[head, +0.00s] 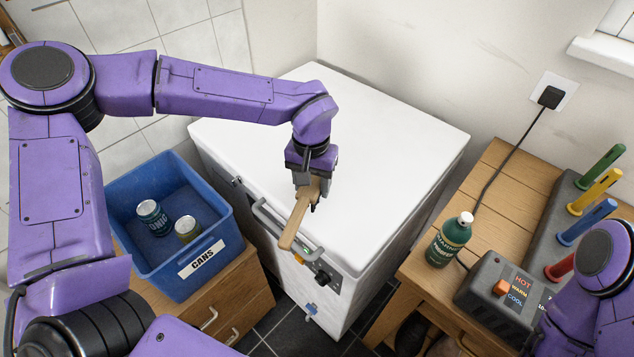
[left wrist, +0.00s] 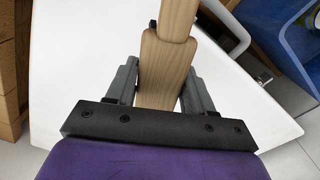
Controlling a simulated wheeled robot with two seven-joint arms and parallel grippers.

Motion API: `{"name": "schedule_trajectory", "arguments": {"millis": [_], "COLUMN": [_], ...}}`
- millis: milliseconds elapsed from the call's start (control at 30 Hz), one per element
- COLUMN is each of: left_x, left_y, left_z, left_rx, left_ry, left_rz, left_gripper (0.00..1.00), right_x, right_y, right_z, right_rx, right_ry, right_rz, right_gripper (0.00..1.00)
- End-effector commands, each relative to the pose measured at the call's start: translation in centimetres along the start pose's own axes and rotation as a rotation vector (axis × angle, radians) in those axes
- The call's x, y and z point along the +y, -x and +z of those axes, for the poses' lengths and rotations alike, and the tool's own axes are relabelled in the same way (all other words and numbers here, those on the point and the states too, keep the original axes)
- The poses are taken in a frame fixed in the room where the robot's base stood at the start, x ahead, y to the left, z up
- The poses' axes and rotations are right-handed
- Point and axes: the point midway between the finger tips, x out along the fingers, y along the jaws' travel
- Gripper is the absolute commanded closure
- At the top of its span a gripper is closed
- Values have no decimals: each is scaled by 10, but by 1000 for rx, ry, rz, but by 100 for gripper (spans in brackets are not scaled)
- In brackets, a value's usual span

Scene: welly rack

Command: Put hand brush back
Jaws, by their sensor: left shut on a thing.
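My left gripper (head: 307,196) is shut on a light wooden piece, which appears to be the hand brush (head: 292,228). The gripper holds it over the front part of the white chest freezer's lid, and its free end points toward the freezer's front edge. In the left wrist view the wooden hand brush (left wrist: 166,68) sits between the two grey fingers of the left gripper (left wrist: 160,88), with a narrower part beyond a wider part. No bristles can be made out. My right gripper is out of view; only part of my right arm shows at the lower right.
The white chest freezer (head: 375,130) has a clear lid and a front handle (head: 270,222). A blue CANS crate (head: 215,240) with two cans stands left on a wooden cabinet. At right, a wooden bench (head: 500,205) bears a green bottle (head: 450,240) and a welly rack (head: 500,290) with coloured pegs.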

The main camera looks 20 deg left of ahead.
Motion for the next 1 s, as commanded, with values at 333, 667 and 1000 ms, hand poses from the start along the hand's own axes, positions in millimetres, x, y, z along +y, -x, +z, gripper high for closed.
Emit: {"name": "schedule_trajectory", "arguments": {"millis": [333,667,1000], "left_x": [18,32,50], "left_y": [76,59,-2], "left_z": [95,58,-13], "left_rx": [6,2,4], "left_ry": [630,753,751], "left_rz": [4,-10,-6], "left_gripper": [84,84,84], "right_x": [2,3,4], "right_y": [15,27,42], "right_z": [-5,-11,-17], "right_rx": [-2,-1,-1], "right_ry": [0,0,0], "right_rz": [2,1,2], "right_gripper": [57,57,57]}}
